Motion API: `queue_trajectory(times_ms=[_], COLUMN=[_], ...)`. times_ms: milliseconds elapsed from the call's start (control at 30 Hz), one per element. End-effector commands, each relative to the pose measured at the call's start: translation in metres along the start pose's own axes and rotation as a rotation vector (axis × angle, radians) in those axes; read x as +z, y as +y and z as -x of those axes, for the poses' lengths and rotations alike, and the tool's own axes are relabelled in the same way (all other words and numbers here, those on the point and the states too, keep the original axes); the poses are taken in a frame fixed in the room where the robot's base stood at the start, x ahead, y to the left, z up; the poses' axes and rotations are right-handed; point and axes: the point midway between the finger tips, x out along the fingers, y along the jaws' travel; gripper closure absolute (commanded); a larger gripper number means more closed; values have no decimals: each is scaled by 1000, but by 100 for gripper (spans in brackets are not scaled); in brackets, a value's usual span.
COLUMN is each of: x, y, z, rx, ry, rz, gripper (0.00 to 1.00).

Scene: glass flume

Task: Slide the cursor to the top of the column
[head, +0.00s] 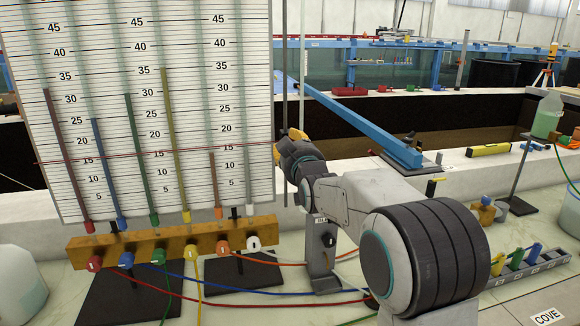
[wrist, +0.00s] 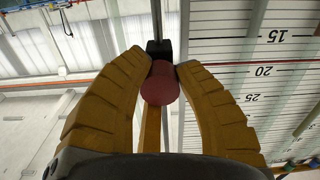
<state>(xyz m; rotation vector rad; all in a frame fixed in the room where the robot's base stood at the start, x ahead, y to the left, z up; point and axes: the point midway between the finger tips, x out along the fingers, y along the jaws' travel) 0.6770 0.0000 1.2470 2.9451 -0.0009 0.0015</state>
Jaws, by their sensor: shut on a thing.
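The cursor shows in the wrist view as a red round knob (wrist: 160,84) with a black block (wrist: 158,47) behind it on a thin rod (wrist: 156,16). My gripper (wrist: 162,72) is shut on the red knob, with one yellow finger on each side. In the head view my gripper (head: 291,136) is at the right edge of the scale board (head: 262,185), low beside the thin upright column (head: 302,65). The cursor's thin red line (head: 225,147) crosses the board near the 15 marks. The knob is hidden there by my gripper.
Several coloured tubes rise on the board from a wooden manifold (head: 75,252) with numbered valves. Coloured hoses cross the bench. A blue sloping beam (head: 350,121) stands behind my arm. The column above my gripper looks clear.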

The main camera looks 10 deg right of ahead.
Motion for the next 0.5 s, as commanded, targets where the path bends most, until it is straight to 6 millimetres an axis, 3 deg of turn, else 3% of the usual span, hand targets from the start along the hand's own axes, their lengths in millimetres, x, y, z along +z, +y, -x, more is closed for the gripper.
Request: queue_trajectory(times_ms=[33,200,500], x=[-28,-85,-156], y=[6,17,31], z=[0,0,0], rx=[2,1,1], ry=[9,8,3], rz=[0,0,0], gripper=[100,100,100])
